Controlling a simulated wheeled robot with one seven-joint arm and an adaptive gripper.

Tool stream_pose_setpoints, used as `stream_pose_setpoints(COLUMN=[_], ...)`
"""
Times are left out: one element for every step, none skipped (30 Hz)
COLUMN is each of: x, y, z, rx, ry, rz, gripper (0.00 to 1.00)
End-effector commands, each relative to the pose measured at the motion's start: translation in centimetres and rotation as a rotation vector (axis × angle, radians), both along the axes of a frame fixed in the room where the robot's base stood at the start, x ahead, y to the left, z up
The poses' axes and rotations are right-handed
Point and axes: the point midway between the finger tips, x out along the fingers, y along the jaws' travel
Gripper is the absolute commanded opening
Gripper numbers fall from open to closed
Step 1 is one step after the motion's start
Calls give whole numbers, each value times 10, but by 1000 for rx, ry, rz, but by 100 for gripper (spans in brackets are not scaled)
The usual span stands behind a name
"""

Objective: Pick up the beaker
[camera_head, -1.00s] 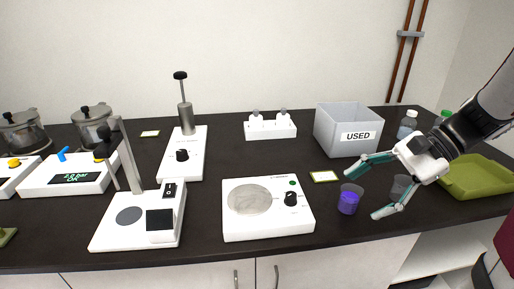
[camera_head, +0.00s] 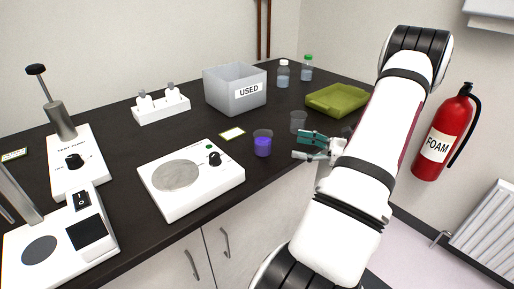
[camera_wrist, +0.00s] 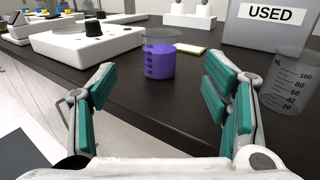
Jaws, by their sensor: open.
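A clear beaker with purple liquid (camera_head: 263,144) stands upright on the dark bench in the head view. In the wrist view the purple beaker (camera_wrist: 160,62) is ahead, between the directions of my two fingers and beyond their tips. A second, empty clear beaker (camera_head: 298,122) stands behind and right of it; in the wrist view this graduated beaker (camera_wrist: 288,85) is at the right, outside my right finger. My gripper (camera_head: 307,147) is open and empty, low by the bench's front edge, right of the purple beaker and apart from it.
A white stirrer plate (camera_head: 190,180) stands left of the purple beaker. The grey USED bin (camera_head: 234,92) stands behind, with a small yellow-edged card (camera_head: 232,134) before it. A green tray (camera_head: 337,100) and two bottles are further right. The bench between my fingers and the purple beaker is clear.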

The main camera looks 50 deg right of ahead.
Motion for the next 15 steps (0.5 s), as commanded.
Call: stream_pose_setpoints(x=[10,15,23,29,34,41,45,49,54,58,60,63,64,65,67], y=[5,7,9,11,13,15,17,18,19,20,21,22,23,23,24], z=[1,1,1,1,1,1,1,1,1,1,1,1,1,1,1], rx=[2,1,1,1,1,1,0,0,-1,-1,-2,-2,-2,-2,-2], ry=[0,0,0,0,0,1,1,1,1,1,2,2,2,2,2], rz=[5,6,5,6,6,6,6,6,5,5,5,5,5,5,5], gripper=[69,69,69,69,69,69,69,69,69,69,69,69,69,69,69])
